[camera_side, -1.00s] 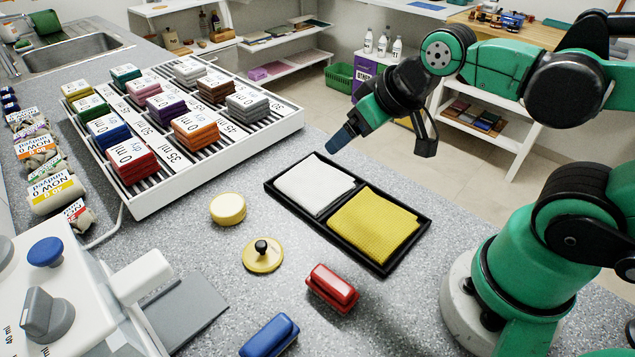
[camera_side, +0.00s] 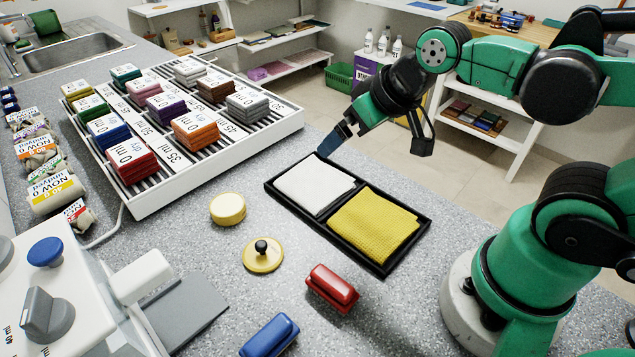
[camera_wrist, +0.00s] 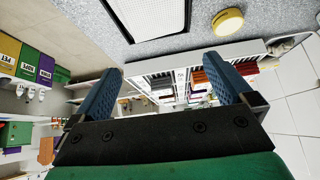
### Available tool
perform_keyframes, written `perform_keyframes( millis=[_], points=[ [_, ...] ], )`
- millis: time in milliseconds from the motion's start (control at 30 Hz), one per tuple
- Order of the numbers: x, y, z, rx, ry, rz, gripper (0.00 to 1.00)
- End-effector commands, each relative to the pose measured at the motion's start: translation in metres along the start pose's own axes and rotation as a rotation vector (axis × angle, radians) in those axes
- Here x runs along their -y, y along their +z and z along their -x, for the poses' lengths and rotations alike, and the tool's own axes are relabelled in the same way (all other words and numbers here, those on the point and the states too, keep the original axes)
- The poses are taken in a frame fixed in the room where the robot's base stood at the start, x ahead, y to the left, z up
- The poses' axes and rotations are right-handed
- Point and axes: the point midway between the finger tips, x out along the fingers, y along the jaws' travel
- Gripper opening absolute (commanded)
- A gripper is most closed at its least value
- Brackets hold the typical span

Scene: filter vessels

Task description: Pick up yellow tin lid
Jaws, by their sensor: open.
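The yellow tin lid (camera_side: 263,255) is a flat round disc with a black knob, lying on the grey speckled counter. A round yellow tin (camera_side: 228,208) sits just behind and left of it, apart from it; a round yellow object, apparently this tin, also shows at the top of the wrist view (camera_wrist: 227,22). My gripper (camera_side: 334,141) is above the far edge of the black tray, well behind and right of the lid. In the wrist view its two blue fingers (camera_wrist: 165,84) stand wide apart with nothing between them. The lid is not visible in the wrist view.
A black tray (camera_side: 377,269) holds a white cloth (camera_side: 312,186) and a yellow cloth (camera_side: 372,228). Red (camera_side: 332,288) and blue (camera_side: 269,336) blocks lie in front. A white rack (camera_side: 215,162) of coloured stacks stands behind left. Counter around the lid is clear.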

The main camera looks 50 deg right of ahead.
Motion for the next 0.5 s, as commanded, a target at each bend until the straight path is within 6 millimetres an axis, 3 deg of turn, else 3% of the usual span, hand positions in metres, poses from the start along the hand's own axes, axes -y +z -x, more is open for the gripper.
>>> perform_keyframes(
  millis=[267,500],
  points=[
    [0.051,-0.013,-0.022,0.228,-0.028,-0.275,1.00],
    [0.110,-0.002,-0.058,0.455,0.089,-0.552,1.00]
  ],
)
